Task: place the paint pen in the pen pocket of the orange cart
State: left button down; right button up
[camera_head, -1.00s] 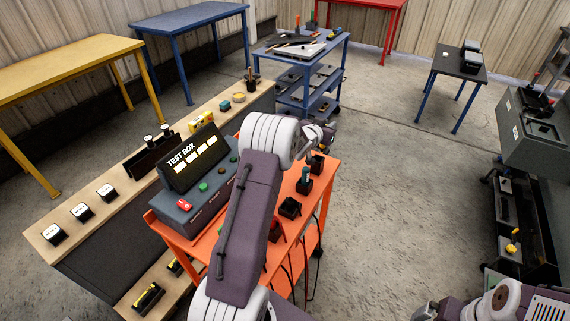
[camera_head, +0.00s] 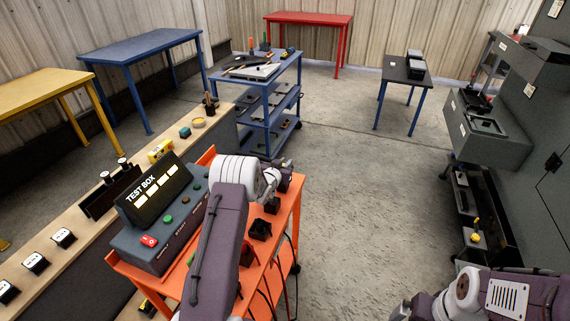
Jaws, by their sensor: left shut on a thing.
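The orange cart (camera_head: 291,218) stands in front of me, with several black pockets along its right side. One open black pocket (camera_head: 260,229) shows clearly; I cannot tell which is the pen pocket. My left arm reaches across the cart, and its gripper (camera_head: 283,167) is at the cart's far end, close over the far pockets. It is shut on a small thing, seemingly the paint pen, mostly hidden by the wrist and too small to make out. My right arm shows at the lower right; its fingers are not in view.
A test box (camera_head: 160,216) fills the cart's left side. A wooden-topped bench (camera_head: 77,260) runs along its left. A blue cart (camera_head: 268,84) with tools stands behind. Grey machinery (camera_head: 490,135) is at the right. The floor between is clear.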

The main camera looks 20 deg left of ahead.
pick_arm(q)
jog(key=shift+f, duration=0.15)
jog(key=c, duration=1.3)
grip_release()
jog(key=shift+c, duration=0.2)
jog(key=shift+s+r, duration=0.35)
jog(key=b+v, duration=0.3)
jog(key=v, duration=0.8)
jog(key=shift+s+d+r, duration=0.1)
jog(key=shift+s, duration=0.05)
